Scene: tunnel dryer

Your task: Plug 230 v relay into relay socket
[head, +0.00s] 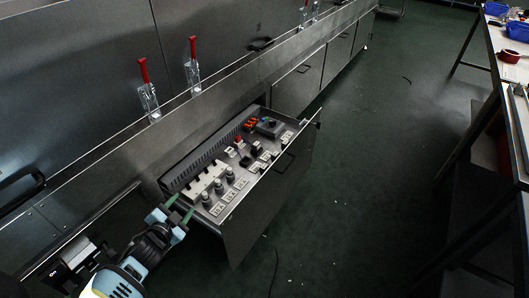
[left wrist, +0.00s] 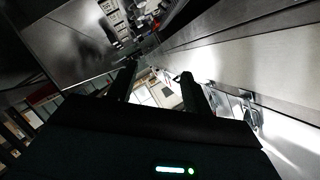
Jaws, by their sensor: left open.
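An open drawer (head: 250,222) holds a panel of electrical parts. A small black block (head: 246,161) and several small dark and white blocks sit near its middle; I cannot tell which is the 230 V relay or which is the relay socket. My left gripper (head: 180,208) is open, with green-tipped fingers at the drawer's near left corner, close to the row of round grey parts (head: 219,186). In the left wrist view its two dark fingers (left wrist: 158,82) stand apart with nothing between them. The drawer's parts show small at the top of that view. My right gripper is not in view.
Red-handled clamps (head: 143,72) line the metal housing above the drawer. Closed cabinet doors (head: 300,88) continue to the far right. A workbench (head: 503,70) with blue bins (head: 517,31) stands at the right. The green floor between is mostly clear.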

